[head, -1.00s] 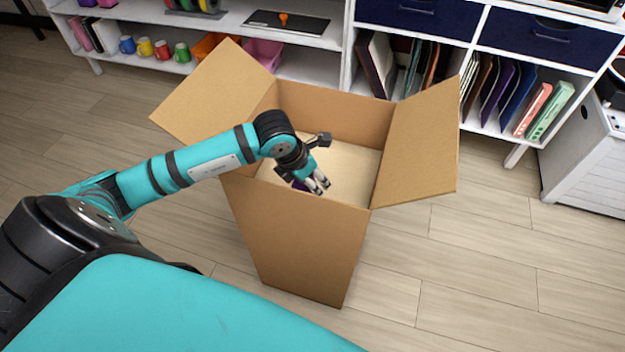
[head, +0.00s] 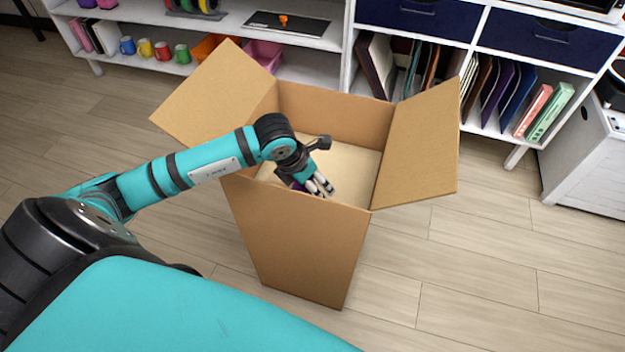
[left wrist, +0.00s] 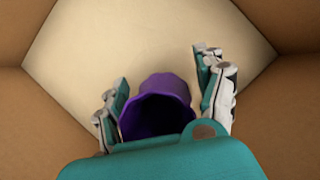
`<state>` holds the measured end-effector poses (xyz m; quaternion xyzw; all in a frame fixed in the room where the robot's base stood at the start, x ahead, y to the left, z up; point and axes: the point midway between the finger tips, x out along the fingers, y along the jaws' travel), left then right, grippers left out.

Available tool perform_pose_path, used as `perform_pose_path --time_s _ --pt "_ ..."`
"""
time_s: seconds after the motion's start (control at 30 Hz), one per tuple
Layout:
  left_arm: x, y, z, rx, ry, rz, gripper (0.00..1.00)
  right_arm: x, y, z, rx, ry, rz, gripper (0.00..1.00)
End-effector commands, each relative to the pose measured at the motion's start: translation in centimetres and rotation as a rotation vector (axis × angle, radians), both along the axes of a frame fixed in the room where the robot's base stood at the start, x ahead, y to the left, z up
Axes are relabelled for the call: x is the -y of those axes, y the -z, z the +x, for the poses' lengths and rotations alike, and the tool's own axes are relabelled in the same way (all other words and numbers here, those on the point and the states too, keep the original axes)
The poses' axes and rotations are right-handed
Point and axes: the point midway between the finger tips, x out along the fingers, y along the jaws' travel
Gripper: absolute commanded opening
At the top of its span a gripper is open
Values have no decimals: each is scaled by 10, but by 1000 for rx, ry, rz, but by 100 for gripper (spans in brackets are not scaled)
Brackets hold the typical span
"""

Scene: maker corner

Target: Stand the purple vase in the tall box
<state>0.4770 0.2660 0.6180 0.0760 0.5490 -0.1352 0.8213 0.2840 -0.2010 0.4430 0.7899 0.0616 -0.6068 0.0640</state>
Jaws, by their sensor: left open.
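The tall cardboard box (head: 300,245) stands on the floor with its flaps folded out. My left gripper (head: 320,188) reaches down into its opening. In the left wrist view the purple vase (left wrist: 158,108) is between the two fingers of the gripper (left wrist: 165,95), its round dark mouth facing the camera. The fingers are apart, with a clear gap on the right side of the vase and the left finger close to it. In the head view only a small purple patch of the vase (head: 297,185) shows beside the gripper. The vase's base is hidden. My right gripper is not in view.
The box's right flap (head: 420,145) and back left flap (head: 212,95) stick outward. A white shelf unit (head: 310,65) with mugs, bins and books stands behind the box. A white cabinet (head: 590,160) is at the right. Wooden floor is clear right of the box.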

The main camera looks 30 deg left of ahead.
Motion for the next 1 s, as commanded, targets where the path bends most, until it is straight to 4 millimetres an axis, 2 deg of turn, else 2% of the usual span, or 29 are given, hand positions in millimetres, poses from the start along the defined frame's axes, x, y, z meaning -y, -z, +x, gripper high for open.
perform_pose_path --time_s 0.3,0.53,0.7,1.0 --pt "-9 -57 -21 3 2 3 71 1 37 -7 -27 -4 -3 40" --pt "-15 -96 -36 2 0 2 71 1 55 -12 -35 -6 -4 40" --pt "-16 -109 -42 0 0 0 71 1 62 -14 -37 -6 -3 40" --pt "-17 -112 -43 0 0 0 71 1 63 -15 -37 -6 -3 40"
